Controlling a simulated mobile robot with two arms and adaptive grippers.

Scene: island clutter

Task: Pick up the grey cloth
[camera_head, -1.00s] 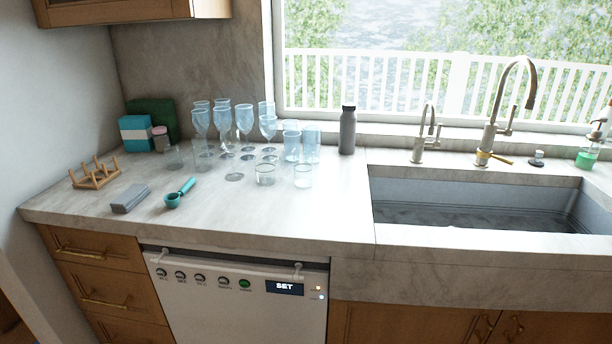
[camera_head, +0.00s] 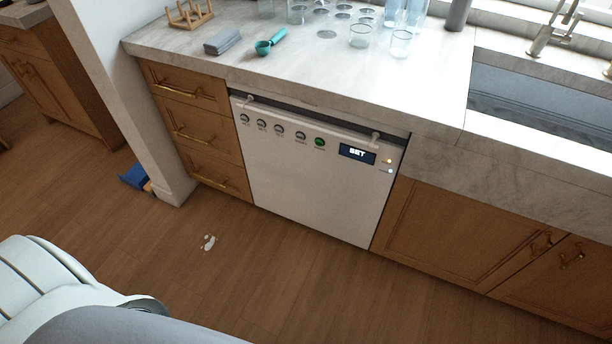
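The grey cloth (camera_head: 222,40) lies folded on the countertop, near its front left edge. It sits just left of a teal scoop (camera_head: 270,43), with a small gap between them. Neither of my grippers shows in the head view. A white and grey part of my own body fills the lower left corner, well apart from the counter.
A wooden peg rack (camera_head: 190,14) stands behind the cloth. Several glasses, including a clear tumbler (camera_head: 361,35), stand to its right. Below the counter are drawers and a white dishwasher (camera_head: 310,165), closed. A blue dustpan (camera_head: 134,178) lies on the otherwise mostly clear floor (camera_head: 260,270).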

